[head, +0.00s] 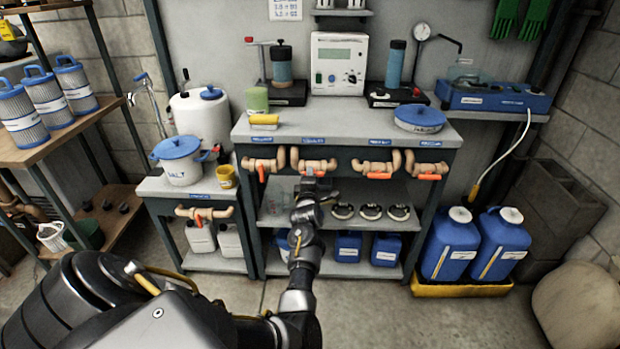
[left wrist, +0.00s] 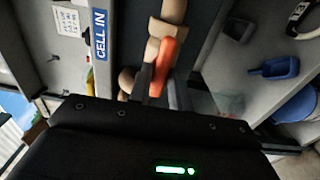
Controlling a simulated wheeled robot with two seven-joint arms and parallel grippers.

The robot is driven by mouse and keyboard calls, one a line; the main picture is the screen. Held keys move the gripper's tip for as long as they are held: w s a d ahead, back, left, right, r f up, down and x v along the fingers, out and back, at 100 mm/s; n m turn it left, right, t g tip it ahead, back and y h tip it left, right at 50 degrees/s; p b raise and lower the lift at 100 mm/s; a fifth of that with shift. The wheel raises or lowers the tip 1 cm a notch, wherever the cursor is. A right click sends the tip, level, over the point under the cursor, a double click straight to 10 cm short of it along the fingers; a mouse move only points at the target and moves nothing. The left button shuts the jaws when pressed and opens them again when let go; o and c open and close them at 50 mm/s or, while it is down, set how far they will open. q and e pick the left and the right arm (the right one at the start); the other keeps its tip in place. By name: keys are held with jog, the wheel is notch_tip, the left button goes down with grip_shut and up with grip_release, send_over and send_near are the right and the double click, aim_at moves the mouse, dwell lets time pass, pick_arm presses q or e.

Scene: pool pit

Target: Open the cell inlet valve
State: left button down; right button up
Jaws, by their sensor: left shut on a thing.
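The cell inlet valve sits on a tan pipe (head: 325,165) under the bench's front edge, second from the left. Its "CELL IN" label (left wrist: 100,38) shows in the left wrist view. Its orange handle (left wrist: 164,60) slants across from the pipe, with its end between my fingers. My left gripper (head: 317,187) is at this valve and shut on the handle; the wrist view shows the fingers (left wrist: 157,88) on either side of it. In the head view my gripper hides most of the handle. My right gripper is not in view.
Similar orange-handled valves stand beside it: one left (head: 262,172), two right (head: 379,176) (head: 430,177). Another is on the lower left stand (head: 197,216). Blue jugs (head: 450,243) stand right.

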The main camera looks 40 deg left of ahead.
pick_arm(q)
jog(key=c, duration=1.4)
grip_release()
